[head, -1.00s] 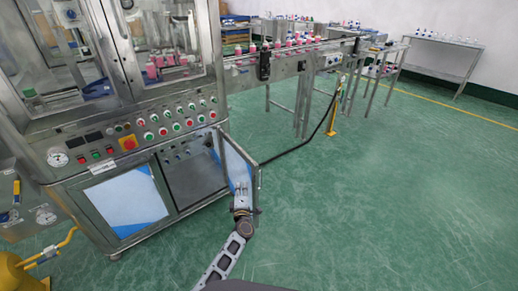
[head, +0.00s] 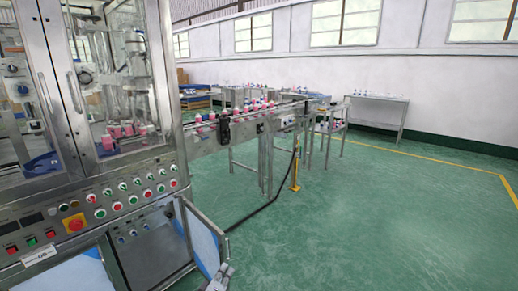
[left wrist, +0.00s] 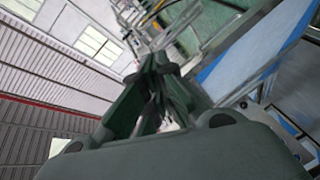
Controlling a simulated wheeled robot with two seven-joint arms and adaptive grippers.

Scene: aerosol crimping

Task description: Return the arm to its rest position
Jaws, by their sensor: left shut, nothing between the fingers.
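A pale panel with a blue edge (left wrist: 255,55) lies to the right of the fingers in the left wrist view. My right gripper is not in view.
The crimping machine's control panel (head: 110,205) stands at the left, above the open cabinet (head: 150,250). A conveyor (head: 215,138) with pink bottles runs off to the back. A yellow post (head: 295,170) stands beyond. The green floor (head: 370,230) at the right is clear.

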